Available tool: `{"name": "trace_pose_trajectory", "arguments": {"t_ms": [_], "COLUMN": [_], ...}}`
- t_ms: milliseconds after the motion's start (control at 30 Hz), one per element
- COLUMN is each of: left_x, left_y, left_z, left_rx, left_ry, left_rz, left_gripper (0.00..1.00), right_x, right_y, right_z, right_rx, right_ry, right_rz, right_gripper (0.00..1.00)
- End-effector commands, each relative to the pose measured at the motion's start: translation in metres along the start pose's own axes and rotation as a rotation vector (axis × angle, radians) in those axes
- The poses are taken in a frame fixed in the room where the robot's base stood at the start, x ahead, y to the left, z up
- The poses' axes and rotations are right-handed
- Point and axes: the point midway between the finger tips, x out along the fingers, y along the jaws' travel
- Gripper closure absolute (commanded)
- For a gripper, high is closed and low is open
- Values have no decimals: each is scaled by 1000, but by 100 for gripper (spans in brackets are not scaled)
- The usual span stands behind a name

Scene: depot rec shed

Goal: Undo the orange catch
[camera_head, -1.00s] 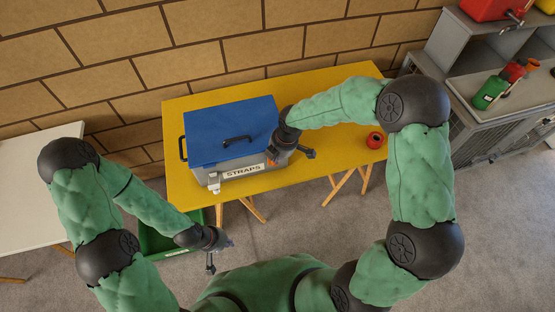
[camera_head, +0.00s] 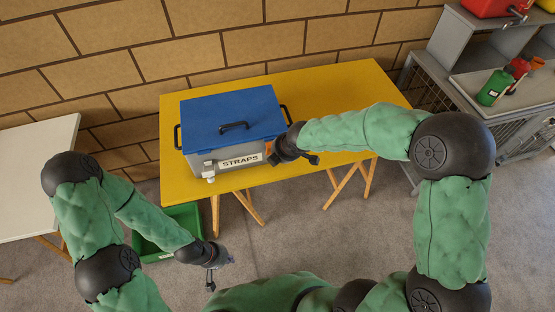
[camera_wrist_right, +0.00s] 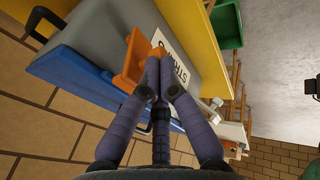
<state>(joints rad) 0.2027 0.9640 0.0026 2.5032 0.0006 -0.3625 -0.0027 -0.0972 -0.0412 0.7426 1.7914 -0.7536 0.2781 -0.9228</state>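A grey box with a blue lid (camera_head: 222,113) and a STRAPS label (camera_head: 241,161) sits on a yellow table; its lid is down. The orange catch (camera_head: 269,149) is on its front, right of the label. In the right wrist view the catch (camera_wrist_right: 133,57) stands out from the grey front. My right gripper (camera_wrist_right: 157,62) has its fingertips together against the catch's edge; I cannot tell whether it is pinched. A pale catch (camera_head: 208,172) is at the front left. My left gripper (camera_head: 220,275) is low in front of the table, empty, fingers apart.
The yellow table (camera_head: 330,85) has free room behind and right of the box. A green bin (camera_head: 182,222) is on the floor below its left end. A white table (camera_head: 35,170) is at left. A grey cabinet with bottles (camera_head: 492,90) is at right.

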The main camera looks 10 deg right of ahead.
Motion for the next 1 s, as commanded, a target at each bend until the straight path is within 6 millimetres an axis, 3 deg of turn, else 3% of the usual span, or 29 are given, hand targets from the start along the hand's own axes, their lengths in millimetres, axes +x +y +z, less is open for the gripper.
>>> {"name": "trace_pose_trajectory", "arguments": {"t_ms": [600, 1000], "left_x": [46, 44], "left_y": [-16, -16], "left_z": [-2, -2], "left_rx": [0, 0], "left_ry": [0, 0], "left_rz": [0, 0], "left_gripper": [100, 100], "right_x": [28, 28], "right_y": [-32, -31], "right_z": [4, 4], "right_rx": [1, 1], "right_ry": [0, 0], "right_rz": [-3, -3], "right_gripper": [100, 100]}}
